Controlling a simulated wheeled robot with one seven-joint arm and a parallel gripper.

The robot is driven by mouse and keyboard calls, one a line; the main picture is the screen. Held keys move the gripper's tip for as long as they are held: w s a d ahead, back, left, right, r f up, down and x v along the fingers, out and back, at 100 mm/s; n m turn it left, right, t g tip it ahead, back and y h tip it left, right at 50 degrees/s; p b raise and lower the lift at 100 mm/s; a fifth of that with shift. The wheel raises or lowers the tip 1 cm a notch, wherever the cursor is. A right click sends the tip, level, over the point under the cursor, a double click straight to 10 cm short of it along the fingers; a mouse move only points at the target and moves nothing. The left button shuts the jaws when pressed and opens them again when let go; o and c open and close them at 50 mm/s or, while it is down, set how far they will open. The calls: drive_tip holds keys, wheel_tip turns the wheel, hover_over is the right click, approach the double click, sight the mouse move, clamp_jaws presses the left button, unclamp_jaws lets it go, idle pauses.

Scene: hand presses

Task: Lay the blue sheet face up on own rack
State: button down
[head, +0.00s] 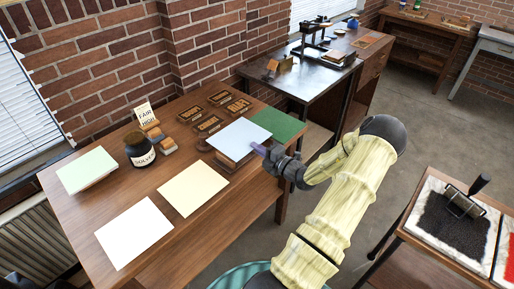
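The pale blue sheet (236,138) is at the right end of the wooden table, its plain upper side showing. A low brown wooden piece (223,162) shows under its near edge; whether the sheet rests on it or is just above it I cannot tell. My gripper (262,150) comes in from the right, its purplish fingertip at the sheet's right edge. The fingers overlap in this view, so whether they pinch the sheet is unclear. I cannot make out which piece is the blue sheet's rack.
A pale green sheet (87,170), a white sheet (134,233) and a cream sheet (193,188) are on the table (165,262). A dark jar (139,150), several type blocks (207,124) and a green mat (281,124) are nearby. An inking table (408,235) stands at right.

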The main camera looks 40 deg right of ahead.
drive_tip(key=shift+f, duration=0.1)
drive_tip(key=shift+a+f+b, duration=0.1)
drive_tip(key=shift+f+b, duration=2.8)
drive_tip(key=shift+f, duration=0.4)
drive_tip(key=c, duration=1.6)
unclamp_jaws()
drive_tip(key=shift+o, duration=0.7)
drive_tip(key=shift+s, duration=0.15)
drive_tip(key=s, duration=0.2)
drive_tip(key=s+p, duration=0.2)
drive_tip(key=s, duration=0.1)
drive_tip(key=shift+s+d, duration=0.25)
drive_tip(key=shift+s, duration=0.1)
